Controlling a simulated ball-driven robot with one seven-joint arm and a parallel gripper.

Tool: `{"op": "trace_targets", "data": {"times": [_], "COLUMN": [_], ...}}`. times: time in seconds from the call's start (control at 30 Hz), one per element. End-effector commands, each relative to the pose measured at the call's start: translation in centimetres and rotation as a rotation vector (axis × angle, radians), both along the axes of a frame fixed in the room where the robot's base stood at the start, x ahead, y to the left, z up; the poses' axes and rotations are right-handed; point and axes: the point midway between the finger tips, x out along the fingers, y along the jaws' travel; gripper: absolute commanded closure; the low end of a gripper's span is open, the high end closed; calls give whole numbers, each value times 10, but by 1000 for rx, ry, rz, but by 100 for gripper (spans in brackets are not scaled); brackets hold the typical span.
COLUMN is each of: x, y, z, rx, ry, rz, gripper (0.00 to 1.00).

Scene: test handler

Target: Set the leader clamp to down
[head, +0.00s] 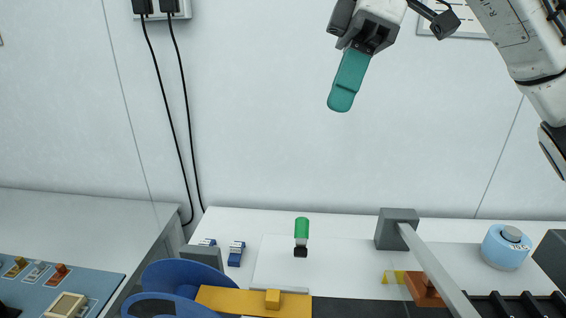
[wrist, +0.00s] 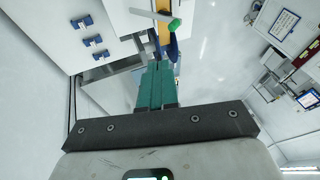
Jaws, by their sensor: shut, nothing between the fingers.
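A lever with a green grip (head: 301,229) stands upright on a dark foot at the back of the white machine top; it looks like the leader clamp. No label on it is readable. What looks like the same green grip (wrist: 174,25) shows beyond my fingers in the wrist view, at the end of a pale bar. My gripper (head: 341,104) has teal fingers closed together, pointing down, in the air well above the machine top and right of the lever. Its fingers (wrist: 158,66) show nothing between them in the wrist view. It touches nothing.
Blue reels (head: 165,275) and a yellow strip (head: 235,300) lie in front of the lever. A grey post (head: 391,232) with a long slanting bar stands to its right, then a light blue knob (head: 505,248). Small blue switches (head: 236,254) sit left. The air above is clear.

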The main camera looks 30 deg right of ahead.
Motion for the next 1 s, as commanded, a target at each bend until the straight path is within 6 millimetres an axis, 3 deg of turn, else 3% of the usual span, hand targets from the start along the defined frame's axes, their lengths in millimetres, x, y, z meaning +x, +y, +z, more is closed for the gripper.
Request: {"op": "trace_targets", "data": {"times": [0.27, 0.7, 1.0], "x": [-2, -9, -32], "y": [9, 44, 59], "z": [-20, -94, -112], "rx": [2, 0, 0], "ry": [1, 2, 0], "rz": [5, 1, 0], "gripper": [100, 100, 100]}}
